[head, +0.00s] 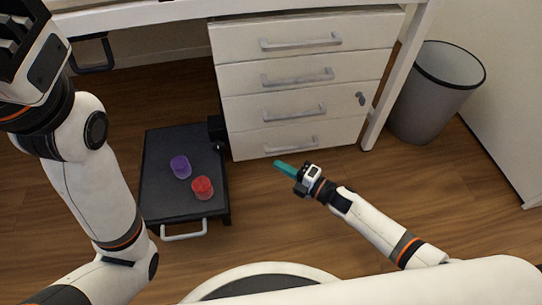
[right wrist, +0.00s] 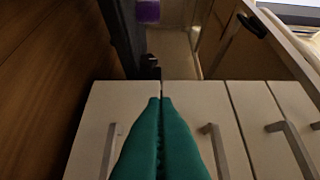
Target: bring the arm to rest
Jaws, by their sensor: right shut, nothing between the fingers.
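My right gripper (head: 279,165) reaches out over the wood floor in front of the white drawer cabinet. Its teal fingers are shut together with nothing between them. In the right wrist view the shut fingers (right wrist: 160,102) point at the pale drawer fronts and their handles. My left arm rises along the left side of the head view. The dark hand of my left gripper (head: 22,45) is at the top left corner, cut off by the frame, and its fingers cannot be made out.
The white cabinet (head: 297,105) has several closed drawers. A black flat-topped unit (head: 160,142) with a front handle carries a purple cup (head: 180,167) and a red cup (head: 202,188). A grey bin (head: 426,100) stands at right. Floor right of my right gripper is clear.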

